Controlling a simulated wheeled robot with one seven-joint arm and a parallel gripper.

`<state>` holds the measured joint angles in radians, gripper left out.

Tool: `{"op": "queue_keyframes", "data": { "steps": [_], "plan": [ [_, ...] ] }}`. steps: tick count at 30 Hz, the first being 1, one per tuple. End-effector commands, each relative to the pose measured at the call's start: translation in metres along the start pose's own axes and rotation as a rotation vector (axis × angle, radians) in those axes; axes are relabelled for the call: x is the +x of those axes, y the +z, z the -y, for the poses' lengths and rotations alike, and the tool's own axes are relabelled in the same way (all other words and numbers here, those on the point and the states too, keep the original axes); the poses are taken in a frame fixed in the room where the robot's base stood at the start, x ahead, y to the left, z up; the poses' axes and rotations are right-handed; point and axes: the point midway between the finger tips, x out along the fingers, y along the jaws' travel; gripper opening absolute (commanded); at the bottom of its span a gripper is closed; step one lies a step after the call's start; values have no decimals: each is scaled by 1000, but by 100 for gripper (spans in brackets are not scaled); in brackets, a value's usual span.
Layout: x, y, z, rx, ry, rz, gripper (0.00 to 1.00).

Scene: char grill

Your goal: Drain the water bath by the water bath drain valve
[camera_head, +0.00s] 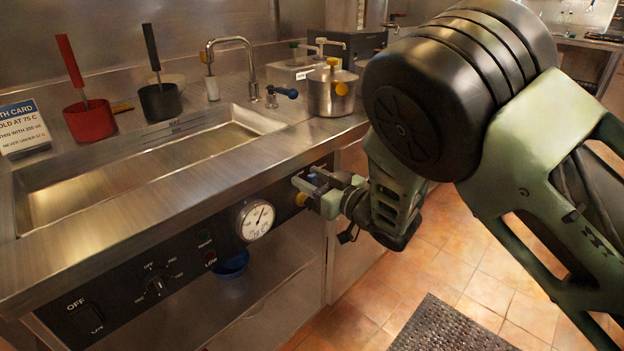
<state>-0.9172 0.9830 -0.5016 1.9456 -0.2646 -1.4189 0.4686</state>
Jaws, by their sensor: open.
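The water bath (150,160) is a long steel basin set into the counter, with liquid in it. On the right end of its dark front panel, a small blue part (313,178) and a yellow part (300,199) show beside my gripper. I cannot tell for sure which of them belongs to the drain valve, as my gripper covers much of that spot. My gripper (305,186) is open, its fingers pointing left at the panel. I cannot tell whether the fingers touch the blue part.
The front panel carries a round dial gauge (256,220), a selector knob (157,286) and a power switch (86,318). A blue bowl (232,265) sits on the shelf below. A lidded steel pot (331,92), a tap (250,65) and red and black cups (90,120) stand on the counter.

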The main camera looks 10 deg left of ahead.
Motion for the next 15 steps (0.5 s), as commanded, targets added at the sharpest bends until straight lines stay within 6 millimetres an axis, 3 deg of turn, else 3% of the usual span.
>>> {"op": "queue_keyframes", "data": {
  "steps": [2, 6, 7, 15],
  "plan": [
    [0, 0, 0, 0, 0, 0, 42],
    [0, 0, 0, 0, 0, 0, 3],
    [0, 0, 0, 0, 0, 0, 0],
    [-1, 0, -2, 15, 2, 0, 0]
  ]
}}
